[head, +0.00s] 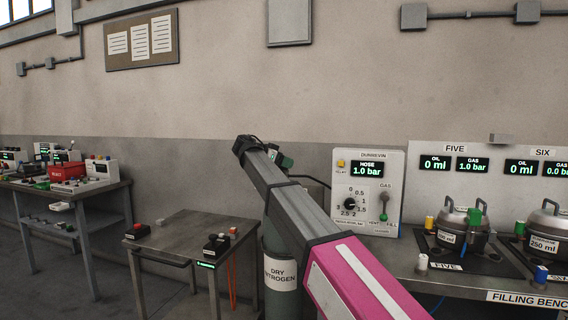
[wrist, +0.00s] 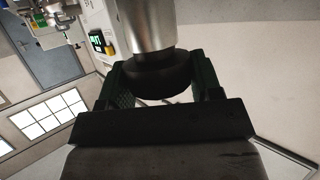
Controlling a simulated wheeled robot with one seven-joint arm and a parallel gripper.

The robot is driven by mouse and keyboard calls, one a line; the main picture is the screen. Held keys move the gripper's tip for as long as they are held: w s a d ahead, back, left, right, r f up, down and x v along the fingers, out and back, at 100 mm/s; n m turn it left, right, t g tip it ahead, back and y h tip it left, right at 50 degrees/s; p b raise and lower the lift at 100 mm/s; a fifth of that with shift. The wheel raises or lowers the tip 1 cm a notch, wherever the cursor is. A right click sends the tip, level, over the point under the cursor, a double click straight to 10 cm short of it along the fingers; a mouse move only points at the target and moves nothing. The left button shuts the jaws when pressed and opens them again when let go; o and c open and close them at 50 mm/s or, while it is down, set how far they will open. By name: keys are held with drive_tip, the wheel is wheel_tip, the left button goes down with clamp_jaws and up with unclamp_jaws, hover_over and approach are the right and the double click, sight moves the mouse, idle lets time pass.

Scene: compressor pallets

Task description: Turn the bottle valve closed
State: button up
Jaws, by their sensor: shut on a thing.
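The bottle (head: 281,275), labelled DRY NITROGEN, stands upright beside the filling bench in the head view, partly hidden behind my arm. In the wrist view its valve shows as a dark round knob (wrist: 155,78) below a silver metal body (wrist: 146,25). My gripper (wrist: 160,84) has its two dark green fingers on either side of the knob and is shut on it. In the head view my arm covers most of the gripper and the valve; only a bit of dark green (head: 286,161) shows. I cannot tell how far the valve is turned.
A panel (head: 395,160) right of the bottle reads HOSE 1.0 bar, with a dial and a gas lever. The filling bench (head: 425,265) holds several pots. A small metal table (head: 185,237) with control boxes stands left of the bottle. A cluttered bench (head: 115,192) is farther left.

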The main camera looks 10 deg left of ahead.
drive_tip(key=o, duration=0.9)
drive_tip(key=shift+f, duration=0.1)
drive_tip(key=shift+s, duration=0.1)
drive_tip(key=v, duration=1)
drive_tip(key=shift+s+a+r, duration=0.1)
drive_tip(key=shift+a+r, duration=0.15)
drive_tip(key=shift+a, duration=0.05)
drive_tip(key=shift+s+a, duration=0.1)
